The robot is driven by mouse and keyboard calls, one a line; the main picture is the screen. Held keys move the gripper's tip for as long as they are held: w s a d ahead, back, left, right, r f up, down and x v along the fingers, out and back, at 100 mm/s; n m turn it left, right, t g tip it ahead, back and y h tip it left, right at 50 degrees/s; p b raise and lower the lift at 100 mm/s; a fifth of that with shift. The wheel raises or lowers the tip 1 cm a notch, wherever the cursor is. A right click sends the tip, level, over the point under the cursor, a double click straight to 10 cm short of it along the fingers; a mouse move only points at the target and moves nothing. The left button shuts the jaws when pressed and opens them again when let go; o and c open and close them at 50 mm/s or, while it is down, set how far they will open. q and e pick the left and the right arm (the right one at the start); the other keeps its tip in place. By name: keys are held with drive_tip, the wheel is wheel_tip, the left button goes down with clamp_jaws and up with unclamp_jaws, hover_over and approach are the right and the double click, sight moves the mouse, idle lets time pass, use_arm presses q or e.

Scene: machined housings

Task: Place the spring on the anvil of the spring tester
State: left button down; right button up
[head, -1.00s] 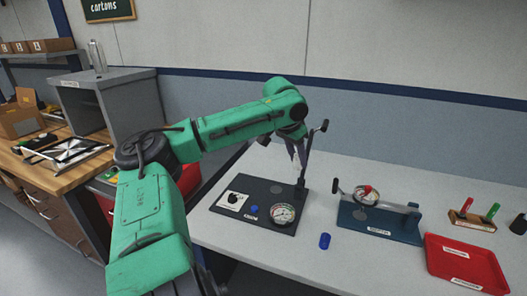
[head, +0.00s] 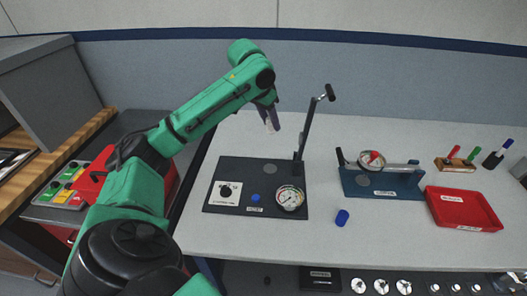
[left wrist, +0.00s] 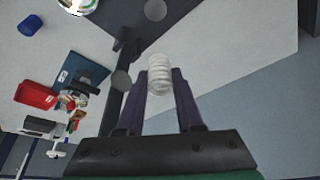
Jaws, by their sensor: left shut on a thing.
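The spring tester (head: 230,201) is a dark base with a dial, a blue button and an upright post with a lever (head: 308,130). Its anvil appears to be the grey disc (head: 270,169) on the base, left of the post; a grey disc (left wrist: 155,10) also shows at the top of the left wrist view. My left gripper (head: 272,122) is above the table behind the base, left of the post. In the left wrist view it is shut on the pale coiled spring (left wrist: 160,75), apart from the anvil. My right gripper is not in view.
To the right stand a blue dial fixture (head: 382,184), a red tray (head: 462,208) and a pen holder (head: 455,164). A blue cylinder (head: 342,217) lies before them. The tester's post is an obstacle close to the left gripper. The table (head: 400,245) is clear in front.

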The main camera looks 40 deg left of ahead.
use_arm(q)
wheel_tip(320, 180, down, 15)
drive_tip(key=shift+d+r, duration=0.15)
drive_tip(key=shift+f, duration=0.3)
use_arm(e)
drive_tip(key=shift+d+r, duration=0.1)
use_arm(q)
drive_tip(key=shift+f, duration=0.1)
drive_tip(key=c, duration=0.7)
unclamp_jaws()
drive_tip(key=shift+c, duration=0.2)
drive_tip(key=shift+o, duration=0.9)
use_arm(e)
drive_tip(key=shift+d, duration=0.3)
